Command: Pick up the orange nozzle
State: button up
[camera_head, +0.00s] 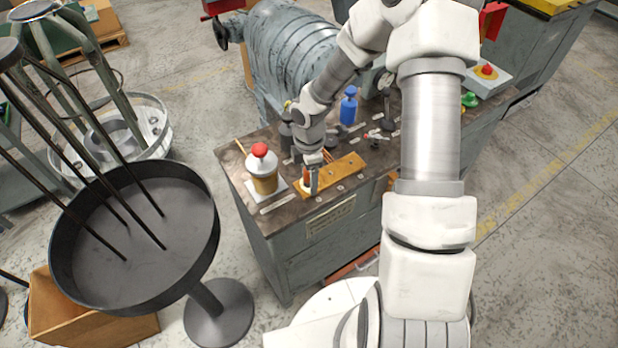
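I cannot clearly make out a separate orange nozzle in the head view. A bottle (263,176) with a white shoulder, an amber body and a red-orange top (260,150) stands upright at the left front of the workbench (277,228). My gripper (311,187) points down just right of this bottle, apart from it, at the left end of a flat orange-yellow block (343,171). A small orange patch shows close to the fingers, but I cannot tell what it belongs to. The view is too small to show the finger gap or whether anything is held.
A blue bottle (348,108) and small tools (377,134) stand behind the block. A ribbed grey-blue machine (290,50) is at the back. A box with a red button (487,71) is at the right. A round dark tray stand (150,235) is on the left floor.

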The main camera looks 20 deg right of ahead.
grip_shut()
dwell(0.4)
jog(key=shift+r, duration=0.65)
notch_tip(320, 180, up, 3)
jog(key=shift+w+f+p, duration=0.1)
jog(key=shift+p, duration=0.35)
jog(key=s+d+r+p, duration=0.2)
jog(key=s+d+r, duration=0.4)
jog(key=d, duration=0.4)
jog(key=shift+s+r, duration=0.15)
jog(key=shift+r, duration=0.3)
